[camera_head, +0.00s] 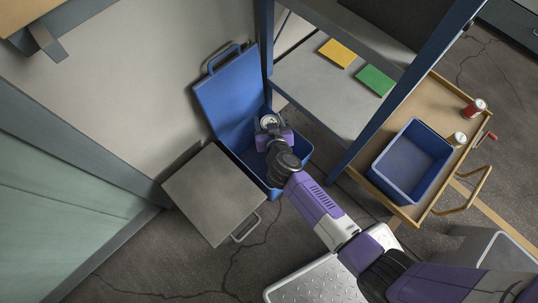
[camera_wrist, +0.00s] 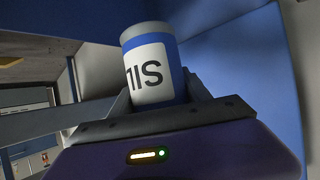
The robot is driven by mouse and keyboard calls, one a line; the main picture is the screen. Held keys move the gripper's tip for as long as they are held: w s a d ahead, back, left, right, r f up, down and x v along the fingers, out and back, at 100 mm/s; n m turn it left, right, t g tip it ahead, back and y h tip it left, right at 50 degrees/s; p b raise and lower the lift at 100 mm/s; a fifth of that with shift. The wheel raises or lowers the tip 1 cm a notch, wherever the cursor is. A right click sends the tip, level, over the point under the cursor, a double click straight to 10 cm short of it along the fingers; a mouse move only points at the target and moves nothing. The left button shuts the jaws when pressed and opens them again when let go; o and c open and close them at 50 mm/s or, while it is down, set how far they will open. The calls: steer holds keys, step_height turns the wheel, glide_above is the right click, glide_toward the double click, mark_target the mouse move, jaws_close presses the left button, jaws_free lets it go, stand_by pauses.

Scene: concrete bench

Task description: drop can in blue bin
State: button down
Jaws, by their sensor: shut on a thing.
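A blue bin (camera_head: 298,160) stands on the floor with its lid (camera_head: 228,97) raised and leaning back. My gripper (camera_head: 271,132) is above the bin's opening, which my arm partly covers. It is shut on a can (camera_head: 269,119), whose light metal top shows. In the wrist view the can (camera_wrist: 151,68) is blue with a white label and dark lettering. It stands roughly upright, slightly tilted, between the fingers of my gripper (camera_wrist: 158,105). The bin's inside is mostly hidden.
A grey bin (camera_head: 212,190) with a shut lid stands just left. A shelf unit (camera_head: 325,95) with yellow and green squares rises close on the right. Beyond it, a wooden cart (camera_head: 440,92) carries a blue tub (camera_head: 420,135), a red can (camera_head: 474,108) and another can (camera_head: 458,139).

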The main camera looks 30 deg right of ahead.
steer(key=shift+f+b, duration=0.85)
steer(key=shift+b, duration=0.15)
steer(key=shift+c, duration=2.1)
jaws_free()
steer(key=shift+f, duration=0.1)
steer(key=shift+s, duration=0.1)
steer(key=p+v, duration=0.4)
steer(key=v, duration=0.3)
steer(key=shift+s+r, duration=0.25)
